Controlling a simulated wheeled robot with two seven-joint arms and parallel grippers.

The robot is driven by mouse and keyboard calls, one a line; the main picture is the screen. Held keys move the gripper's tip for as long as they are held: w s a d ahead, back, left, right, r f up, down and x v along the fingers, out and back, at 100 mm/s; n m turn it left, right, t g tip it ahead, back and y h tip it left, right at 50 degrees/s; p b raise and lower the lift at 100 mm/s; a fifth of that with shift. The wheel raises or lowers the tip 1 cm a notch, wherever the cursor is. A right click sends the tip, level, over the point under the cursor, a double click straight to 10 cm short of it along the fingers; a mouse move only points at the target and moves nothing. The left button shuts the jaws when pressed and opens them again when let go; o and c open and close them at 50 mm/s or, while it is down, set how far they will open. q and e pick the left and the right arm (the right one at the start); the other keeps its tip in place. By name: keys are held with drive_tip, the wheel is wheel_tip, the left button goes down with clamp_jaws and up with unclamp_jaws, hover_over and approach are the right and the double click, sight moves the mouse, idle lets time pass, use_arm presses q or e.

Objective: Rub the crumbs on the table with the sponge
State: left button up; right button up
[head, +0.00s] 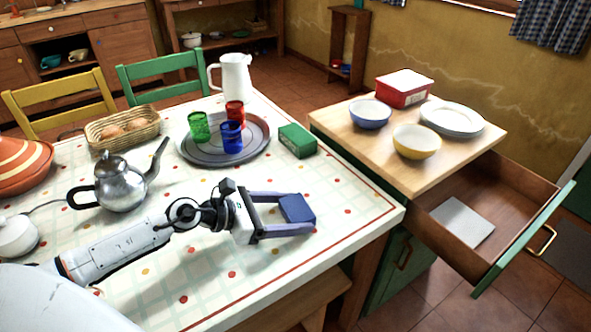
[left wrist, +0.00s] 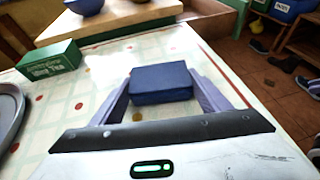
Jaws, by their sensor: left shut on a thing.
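The sponge (head: 296,208) is a dark blue block. It is between the two fingers of my left gripper (head: 298,214), which is shut on it over the front right part of the table (head: 345,205). In the left wrist view the sponge (left wrist: 162,83) sits between the fingertips. I cannot tell whether it touches the cloth. The tablecloth is white with a grid and red and yellow dots. I cannot tell any crumbs apart from these dots. My right gripper is not in view.
Beyond the sponge stand a green tea box (head: 297,140), a round tray (head: 192,154) with cups and a white pitcher (head: 235,77). A metal teapot (head: 120,185) is left of my arm. A counter (head: 330,121) with bowls and an open drawer (head: 500,210) is at right.

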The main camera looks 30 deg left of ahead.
use_arm(q)
drive_tip(key=shift+w+d, duration=0.2)
drive_tip(key=shift+w, duration=0.15)
wheel_tip(320, 180, up, 3)
drive_tip(key=p, duration=0.2)
drive_tip(key=shift+r+p, duration=0.2)
drive_tip(key=shift+p, duration=0.15)
wheel_tip(320, 180, up, 3)
drive_tip(key=p, duration=0.3)
drive_tip(key=shift+r+p, duration=0.65)
drive_tip(key=shift+r, duration=0.2)
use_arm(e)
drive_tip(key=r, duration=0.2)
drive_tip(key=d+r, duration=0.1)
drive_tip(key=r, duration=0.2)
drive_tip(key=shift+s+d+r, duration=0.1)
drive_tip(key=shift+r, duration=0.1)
